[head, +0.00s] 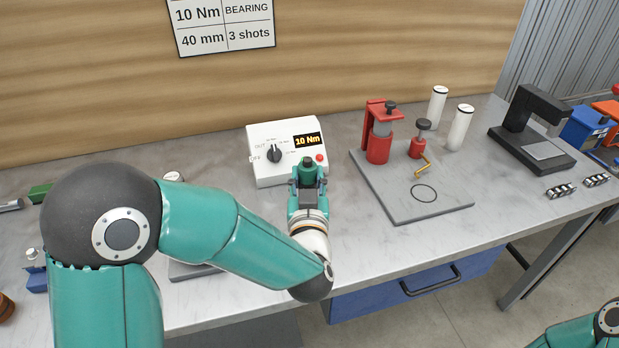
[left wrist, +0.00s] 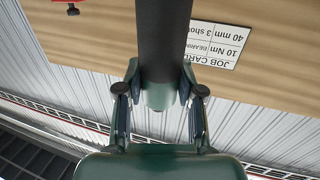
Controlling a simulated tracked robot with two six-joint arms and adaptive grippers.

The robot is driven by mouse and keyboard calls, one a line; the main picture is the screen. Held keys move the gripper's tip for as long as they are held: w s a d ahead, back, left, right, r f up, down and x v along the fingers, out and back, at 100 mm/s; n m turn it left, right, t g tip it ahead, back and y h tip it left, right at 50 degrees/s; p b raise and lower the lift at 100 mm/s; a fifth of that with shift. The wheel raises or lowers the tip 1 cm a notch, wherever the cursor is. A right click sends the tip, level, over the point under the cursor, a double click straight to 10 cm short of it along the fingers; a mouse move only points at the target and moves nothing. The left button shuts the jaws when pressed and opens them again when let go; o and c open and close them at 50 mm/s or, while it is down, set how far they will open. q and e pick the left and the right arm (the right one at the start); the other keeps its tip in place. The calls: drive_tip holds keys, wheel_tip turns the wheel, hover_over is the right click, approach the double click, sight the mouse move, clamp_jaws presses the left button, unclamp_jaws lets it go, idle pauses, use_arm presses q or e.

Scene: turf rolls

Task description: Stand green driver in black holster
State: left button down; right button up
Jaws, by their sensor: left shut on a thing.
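My left gripper (head: 307,197) is shut on the green driver (head: 308,172) and holds it in front of the white controller box. My right gripper is out of view; only part of my right arm shows at the lower right.
The white controller box (head: 264,165) reads 10 Nm. A grey plate (head: 437,204) carries red fixtures (head: 377,148) and a black ring. White cylinders (head: 461,128) stand behind it. A blue bin (head: 583,128) is at the far right. My left arm covers the bench's left part.

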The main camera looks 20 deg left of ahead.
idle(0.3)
use_arm(q)
drive_tip(key=c, duration=1.1)
unclamp_jaws()
drive_tip(key=shift+f, duration=0.15)
drive_tip(key=o, duration=0.4)
drive_tip(key=shift+s+d, duration=0.15)
drive_tip(key=shift+s, duration=0.2)
drive_tip(key=shift+b+v, duration=1.55)
drive_tip(key=shift+v, duration=4.15)
